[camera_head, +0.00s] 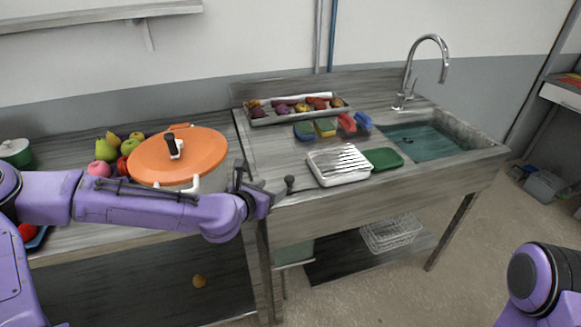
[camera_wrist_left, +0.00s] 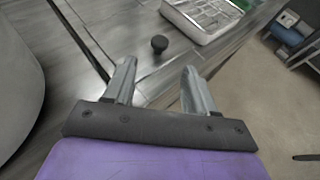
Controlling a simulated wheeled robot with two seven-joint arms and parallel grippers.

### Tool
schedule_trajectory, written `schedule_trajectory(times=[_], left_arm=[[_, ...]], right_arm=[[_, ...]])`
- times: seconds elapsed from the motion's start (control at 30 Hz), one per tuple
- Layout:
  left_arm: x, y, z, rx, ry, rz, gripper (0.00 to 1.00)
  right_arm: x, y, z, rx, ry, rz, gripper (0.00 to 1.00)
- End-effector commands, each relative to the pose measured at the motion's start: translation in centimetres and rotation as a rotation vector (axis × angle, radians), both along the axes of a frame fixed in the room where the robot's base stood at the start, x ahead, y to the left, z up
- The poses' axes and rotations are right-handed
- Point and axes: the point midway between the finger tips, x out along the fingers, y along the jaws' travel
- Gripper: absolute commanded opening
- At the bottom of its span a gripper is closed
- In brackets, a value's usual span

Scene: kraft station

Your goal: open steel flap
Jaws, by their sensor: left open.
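A small round black knob (camera_head: 290,180) stands near the front left of the grey steel counter (camera_head: 345,207); it also shows in the left wrist view (camera_wrist_left: 159,44). I cannot make out the full outline of the flap in the surface around it. My left gripper (camera_head: 264,184) is open and empty at the counter's front left corner. In the left wrist view its two fingers (camera_wrist_left: 159,68) are spread, with the knob beyond the tips, between them and apart from both. My right gripper is out of view; only part of my right arm shows at lower right.
A white rack tray (camera_head: 340,176) stands just right of the knob, with a green sponge-like block (camera_head: 383,158) beside it. A large pot with an orange lid (camera_head: 185,155) stands left. A food tray (camera_head: 293,117) and the sink (camera_head: 425,141) lie farther back.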

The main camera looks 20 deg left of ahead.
Motion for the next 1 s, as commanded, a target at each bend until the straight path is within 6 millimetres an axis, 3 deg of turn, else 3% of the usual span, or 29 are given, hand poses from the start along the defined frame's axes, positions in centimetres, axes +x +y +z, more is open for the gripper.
schedule_trajectory(times=[0.5, 0.87, 1.0], left_arm=[[8.5, -1.6, -3.5, -0.008, 0.001, 0.004, 0.56], [9.5, -1.8, -4.0, -0.010, 0.000, 0.004, 0.56], [9.4, -1.8, -4.0, -0.009, 0.000, 0.005, 0.14]], right_arm=[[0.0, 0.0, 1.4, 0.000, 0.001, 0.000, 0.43], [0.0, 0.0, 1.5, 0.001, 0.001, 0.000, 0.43], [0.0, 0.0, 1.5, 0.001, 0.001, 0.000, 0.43]])
